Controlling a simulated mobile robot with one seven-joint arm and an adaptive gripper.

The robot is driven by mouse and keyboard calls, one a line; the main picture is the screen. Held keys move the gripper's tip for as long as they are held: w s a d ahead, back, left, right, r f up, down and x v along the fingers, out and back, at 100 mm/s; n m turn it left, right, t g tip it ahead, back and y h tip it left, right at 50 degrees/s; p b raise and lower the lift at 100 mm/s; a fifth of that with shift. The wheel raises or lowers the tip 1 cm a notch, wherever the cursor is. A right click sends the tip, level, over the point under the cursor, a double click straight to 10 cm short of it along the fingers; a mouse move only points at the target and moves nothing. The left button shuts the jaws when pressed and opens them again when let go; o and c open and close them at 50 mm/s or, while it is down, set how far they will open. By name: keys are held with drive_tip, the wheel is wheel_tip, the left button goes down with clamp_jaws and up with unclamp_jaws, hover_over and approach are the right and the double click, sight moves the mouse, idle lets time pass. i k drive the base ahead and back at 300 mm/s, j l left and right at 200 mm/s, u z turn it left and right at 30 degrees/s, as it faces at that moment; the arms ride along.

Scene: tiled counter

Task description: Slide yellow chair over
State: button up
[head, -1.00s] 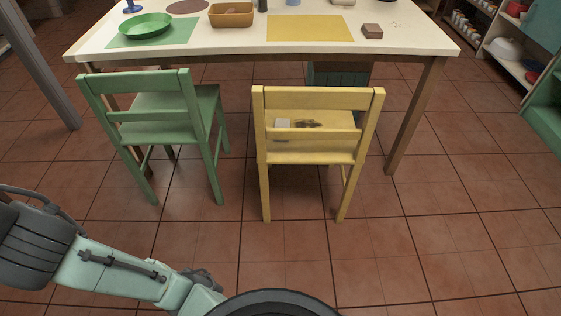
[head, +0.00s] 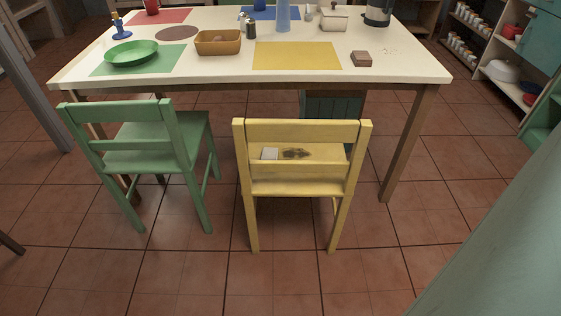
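The yellow chair (head: 302,187) stands upright at the near side of the table, in the middle of the head view, with its slatted back toward me. A small white item and a dark patch show on its seat, seen through the gap in the back. My gripper is not in the view. Part of my own body fills the lower right corner.
A green chair (head: 135,153) stands left of the yellow chair. The white table (head: 216,74) behind them carries a yellow mat (head: 297,56), a green plate (head: 131,53) and a brown basket (head: 218,42). Shelves (head: 508,75) stand at the right. Tiled floor in front is clear.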

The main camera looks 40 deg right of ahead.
sight(295, 168)
drive_tip(key=l+u, duration=0.15)
drive_tip(key=l, duration=0.25)
drive_tip(key=k+l+u, duration=0.2)
drive_tip(key=l, duration=0.2)
drive_tip(key=l+u, duration=0.15)
drive_tip(key=l, duration=0.25)
drive_tip(key=k+l, duration=0.1)
drive_tip(key=l, duration=0.3)
drive_tip(key=k+l, duration=0.1)
drive_tip(key=l, duration=0.3)
drive_tip(key=k+l, duration=0.1)
drive_tip(key=l, duration=0.3)
drive_tip(key=k+l, duration=0.15)
drive_tip(key=l, duration=0.3)
drive_tip(key=i+u, duration=0.05)
